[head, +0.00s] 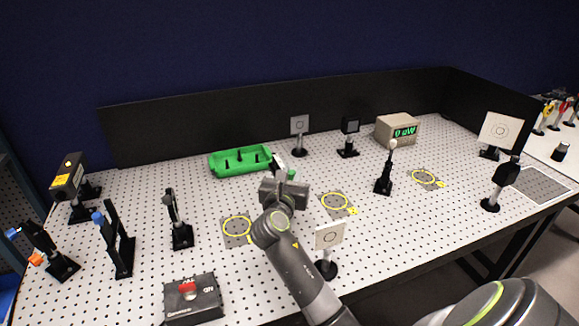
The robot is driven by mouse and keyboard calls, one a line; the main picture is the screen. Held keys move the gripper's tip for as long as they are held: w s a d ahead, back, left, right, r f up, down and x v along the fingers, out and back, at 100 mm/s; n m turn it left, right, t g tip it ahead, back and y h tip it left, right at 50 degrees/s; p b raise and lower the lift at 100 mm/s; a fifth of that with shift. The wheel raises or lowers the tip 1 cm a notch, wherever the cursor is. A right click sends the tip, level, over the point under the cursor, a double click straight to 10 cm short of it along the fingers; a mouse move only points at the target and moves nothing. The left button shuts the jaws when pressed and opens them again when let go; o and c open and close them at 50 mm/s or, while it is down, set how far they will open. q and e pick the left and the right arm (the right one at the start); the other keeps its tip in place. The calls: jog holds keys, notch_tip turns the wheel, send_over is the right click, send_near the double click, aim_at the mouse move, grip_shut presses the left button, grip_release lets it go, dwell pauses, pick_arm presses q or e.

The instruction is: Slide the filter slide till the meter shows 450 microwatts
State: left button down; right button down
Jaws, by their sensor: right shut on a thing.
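The meter (391,131) is a beige box at the back right, and its green display reads 0 uW. My right gripper (284,176) is over the middle of the perforated table, in front of the green tray. My left gripper is not in view.
A green tray (215,167) lies behind my gripper. Posts with optics stand on both sides, and a white target card (330,235) stands close to my right forearm. Yellow rings mark flat plates (228,241).

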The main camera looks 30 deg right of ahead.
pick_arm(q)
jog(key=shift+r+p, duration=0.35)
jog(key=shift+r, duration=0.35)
pick_arm(e)
jog(key=shift+s+a, duration=0.25)
jog(key=shift+s, duration=0.7)
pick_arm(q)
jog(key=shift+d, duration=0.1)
pick_arm(e)
jog(key=shift+f, duration=0.1)
jog(key=c, duration=1.3)
grip_release()
jog(key=shift+c, duration=0.2)
